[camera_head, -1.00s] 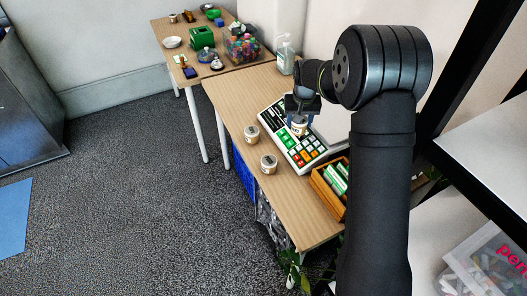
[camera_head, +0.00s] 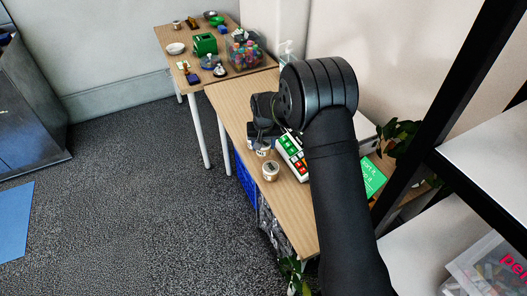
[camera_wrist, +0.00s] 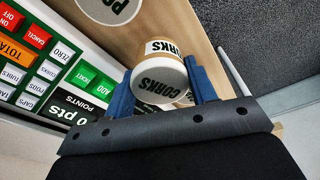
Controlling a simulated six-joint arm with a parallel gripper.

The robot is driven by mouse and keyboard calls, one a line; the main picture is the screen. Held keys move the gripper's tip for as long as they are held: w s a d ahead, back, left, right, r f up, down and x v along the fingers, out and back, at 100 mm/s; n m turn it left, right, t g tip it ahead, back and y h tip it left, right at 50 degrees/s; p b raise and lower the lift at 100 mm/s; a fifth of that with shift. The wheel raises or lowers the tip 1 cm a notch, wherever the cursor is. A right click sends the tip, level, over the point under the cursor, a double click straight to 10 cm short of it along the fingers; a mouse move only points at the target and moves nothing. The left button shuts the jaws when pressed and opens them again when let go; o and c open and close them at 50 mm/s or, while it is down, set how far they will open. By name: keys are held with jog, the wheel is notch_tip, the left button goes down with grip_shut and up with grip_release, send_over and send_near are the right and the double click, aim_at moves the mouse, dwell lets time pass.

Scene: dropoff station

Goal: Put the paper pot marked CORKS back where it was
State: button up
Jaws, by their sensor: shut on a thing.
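The paper pot marked CORKS (camera_wrist: 162,75) is brown with a white label and a white lid, both lettered CORKS. My gripper (camera_wrist: 162,88) is shut on it, with a blue finger on each side. In the head view my gripper (camera_head: 262,134) is over the table's left edge, left of the keypad device, with a pot just under it. I cannot tell whether the held pot touches the table. Another pot (camera_head: 270,172) stands nearer on the table; in the wrist view a lid lettered "PO" (camera_wrist: 112,8) is cut off at the top.
The keypad device (camera_head: 291,152) with coloured keys lies right of the pots, partly hidden by my arm. The wooden table (camera_head: 290,215) is bare toward its near end. A second table (camera_head: 180,48) behind carries a green box and a clear bin. A pale piece shows behind the right finger (camera_wrist: 186,99).

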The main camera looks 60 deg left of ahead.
aim_at(264, 151)
jog(key=shift+f, duration=1.85)
jog(key=shift+f, duration=0.1)
jog(key=o, duration=1.2)
jog(key=shift+f, duration=0.1)
jog(key=r, duration=0.4)
jog(key=d+r, duration=0.1)
jog(key=r, duration=0.7)
jog(key=shift+s+d+r, duration=0.1)
jog(key=shift+s+d, duration=0.2)
jog(key=shift+d, duration=0.05)
